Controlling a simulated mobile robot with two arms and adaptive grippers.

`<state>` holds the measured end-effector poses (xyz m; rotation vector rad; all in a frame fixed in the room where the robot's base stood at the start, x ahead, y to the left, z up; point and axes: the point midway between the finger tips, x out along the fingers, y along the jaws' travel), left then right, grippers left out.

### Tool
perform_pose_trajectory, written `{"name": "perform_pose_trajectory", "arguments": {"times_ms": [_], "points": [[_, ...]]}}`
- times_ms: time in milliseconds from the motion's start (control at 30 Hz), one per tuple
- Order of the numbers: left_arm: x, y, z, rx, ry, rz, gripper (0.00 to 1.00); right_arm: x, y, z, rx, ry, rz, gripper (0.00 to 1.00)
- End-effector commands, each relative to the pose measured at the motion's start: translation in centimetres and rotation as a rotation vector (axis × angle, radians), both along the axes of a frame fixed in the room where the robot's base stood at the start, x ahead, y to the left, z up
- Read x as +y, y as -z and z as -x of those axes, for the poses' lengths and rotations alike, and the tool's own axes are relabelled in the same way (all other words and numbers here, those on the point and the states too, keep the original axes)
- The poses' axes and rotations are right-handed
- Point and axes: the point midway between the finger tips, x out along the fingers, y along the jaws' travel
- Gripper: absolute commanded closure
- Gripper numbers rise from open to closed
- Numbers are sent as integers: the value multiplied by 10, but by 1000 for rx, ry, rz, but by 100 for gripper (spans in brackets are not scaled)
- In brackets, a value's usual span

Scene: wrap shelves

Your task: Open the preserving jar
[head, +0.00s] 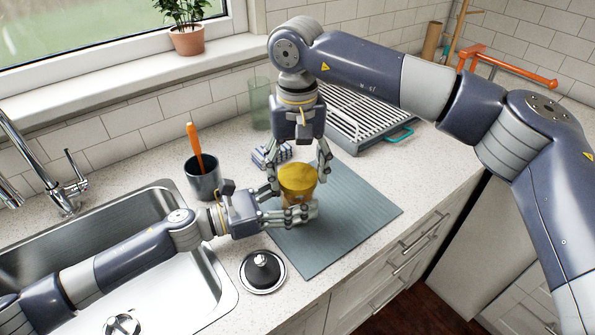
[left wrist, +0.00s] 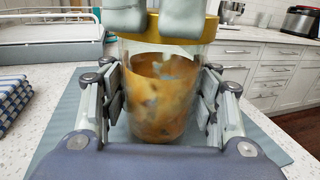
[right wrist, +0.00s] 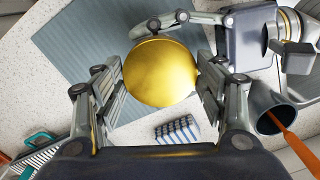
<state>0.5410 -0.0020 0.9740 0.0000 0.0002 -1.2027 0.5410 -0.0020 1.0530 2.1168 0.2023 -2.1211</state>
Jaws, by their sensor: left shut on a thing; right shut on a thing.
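The preserving jar (head: 297,199) stands upright on the grey-blue mat (head: 350,215). It is clear glass with orange-brown contents, and the glass body (left wrist: 160,105) shows best in the left wrist view. Its gold lid (head: 297,178) sits on top; the lid fills the middle of the right wrist view (right wrist: 160,72). My left gripper (head: 290,214) comes from the left and is shut on the jar's glass body. My right gripper (head: 298,172) points down from above and is shut on the lid, one finger on each side. The far side of the jar is hidden.
A dark cup with an orange-handled tool (head: 203,180) stands left of the mat. A folded checked cloth (head: 271,154) lies behind the jar. A dish rack (head: 365,120) is at the back right.

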Motion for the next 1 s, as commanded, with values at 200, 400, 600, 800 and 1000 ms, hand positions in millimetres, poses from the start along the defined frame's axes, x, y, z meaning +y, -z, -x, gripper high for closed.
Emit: {"name": "perform_pose_trajectory", "arguments": {"times_ms": [200,400,600,800,1000], "points": [[0,0,0,-1,-1,0,100,0,-7,0,1,0,0,63],[0,0,0,-1,-1,0,100,0,-7,0,1,0,-1,63],[0,0,0,-1,-1,0,100,0,-11,0,0,0,-1,63],[0,0,0,-1,-1,0,100,0,-34,0,-2,1,-1,63],[0,0,0,-1,-1,0,100,0,-48,0,1,0,0,63]]}}
